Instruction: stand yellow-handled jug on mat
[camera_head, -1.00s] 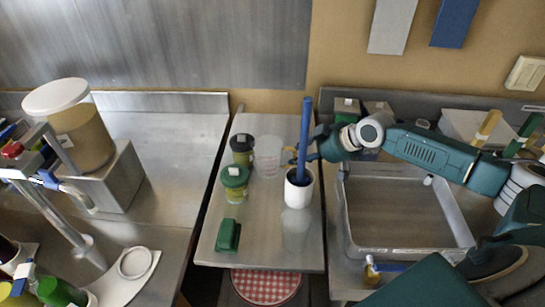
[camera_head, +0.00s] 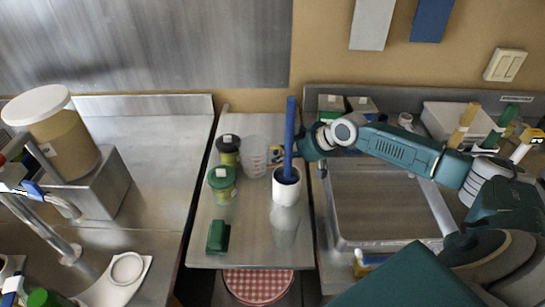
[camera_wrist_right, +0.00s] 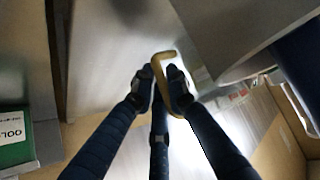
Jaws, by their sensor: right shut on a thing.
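The clear jug (camera_head: 254,158), with measuring marks, stands upright on the narrow metal table, right of two green jars. Its yellow handle (camera_head: 277,154) faces right. My right gripper (camera_head: 282,158) is shut on that handle; a blue rod partly hides the fingers. In the right wrist view the handle (camera_wrist_right: 159,62) shows as a yellow hook between the fingertips (camera_wrist_right: 160,85); the jug's clear body is hard to make out there. A pale, mat-like sheet with a ring on it (camera_head: 108,288) lies on the left counter near the bottom edge. My left gripper is not in view.
A white pot (camera_head: 286,188) with a tall blue rod (camera_head: 290,130) stands close to the right of the jug. Green-lidded (camera_head: 222,180) and dark-lidded (camera_head: 228,146) jars stand left. A green block (camera_head: 218,237) lies in front. A sink (camera_head: 380,205) is right. A gap separates table and left counter.

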